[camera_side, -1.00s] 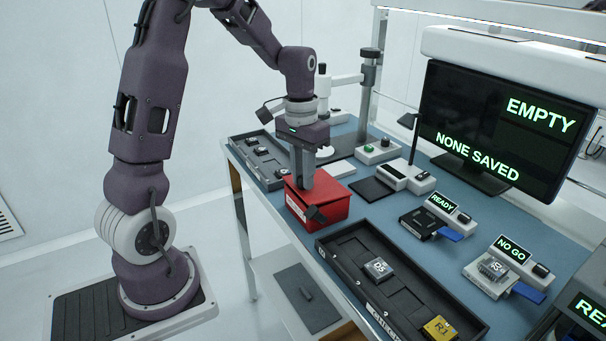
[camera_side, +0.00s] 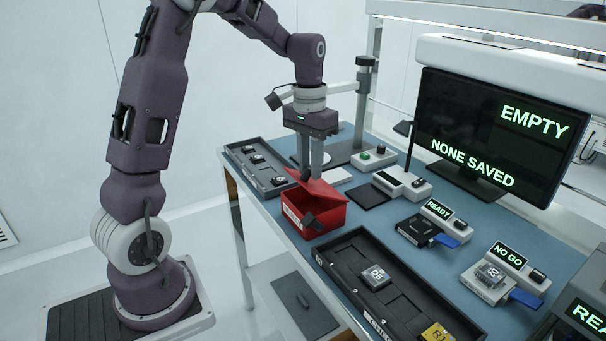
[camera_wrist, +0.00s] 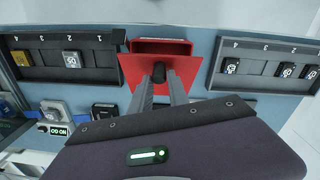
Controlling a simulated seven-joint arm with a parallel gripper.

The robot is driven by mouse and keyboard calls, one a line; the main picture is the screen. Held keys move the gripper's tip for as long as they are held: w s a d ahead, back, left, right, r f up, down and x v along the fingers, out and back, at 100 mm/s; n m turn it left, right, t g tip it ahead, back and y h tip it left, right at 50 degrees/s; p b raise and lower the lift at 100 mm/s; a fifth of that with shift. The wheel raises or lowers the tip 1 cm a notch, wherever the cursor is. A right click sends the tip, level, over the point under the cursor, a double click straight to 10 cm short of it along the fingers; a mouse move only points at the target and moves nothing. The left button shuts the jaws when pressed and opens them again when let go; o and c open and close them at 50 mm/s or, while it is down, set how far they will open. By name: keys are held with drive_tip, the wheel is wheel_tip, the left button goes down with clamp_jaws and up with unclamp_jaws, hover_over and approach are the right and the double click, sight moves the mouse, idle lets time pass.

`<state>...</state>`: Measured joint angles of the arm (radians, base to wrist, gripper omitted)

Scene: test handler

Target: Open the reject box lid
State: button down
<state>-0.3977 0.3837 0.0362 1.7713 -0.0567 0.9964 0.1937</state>
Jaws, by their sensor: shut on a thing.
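The red reject box (camera_side: 332,217) stands on the blue bench in the side view. Its red lid (camera_side: 325,190) is partly raised and tilted, with a dark gap above the box's rim. My gripper (camera_side: 309,174) is over the lid, its fingers at the raised part. In the wrist view the lid (camera_wrist: 134,72) lies under my fingers, and a dark knob (camera_wrist: 159,72) sits between the fingertips. My gripper is shut on this knob. The box's inside is mostly hidden by the lid.
A dark tray (camera_side: 338,262) with chips stands at the front right of the box, and another tray (camera_side: 246,157) at its back left. A black pad (camera_side: 368,195) and small test devices stand to the right. A monitor (camera_side: 440,118) is behind.

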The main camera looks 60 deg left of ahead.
sight(321, 184)
drive_tip(key=w, duration=0.1)
drive_tip(key=w+r, duration=0.1)
drive_tip(key=shift+w+r, duration=0.2)
drive_tip(key=shift+w, duration=0.2)
drive_tip(key=w, duration=0.3)
drive_tip(key=shift+w+d+r, duration=0.1)
drive_tip(key=shift+d+r, duration=0.05)
drive_tip(key=shift+r, duration=0.15)
drive_tip(key=c, duration=1.8)
unclamp_jaws()
drive_tip(key=shift+d, duration=0.1)
drive_tip(key=o, duration=0.5)
drive_tip(key=shift+s, duration=0.2)
drive_tip(key=shift+r, duration=0.1)
drive_tip(key=r, duration=0.7)
drive_tip(key=shift+a, duration=0.25)
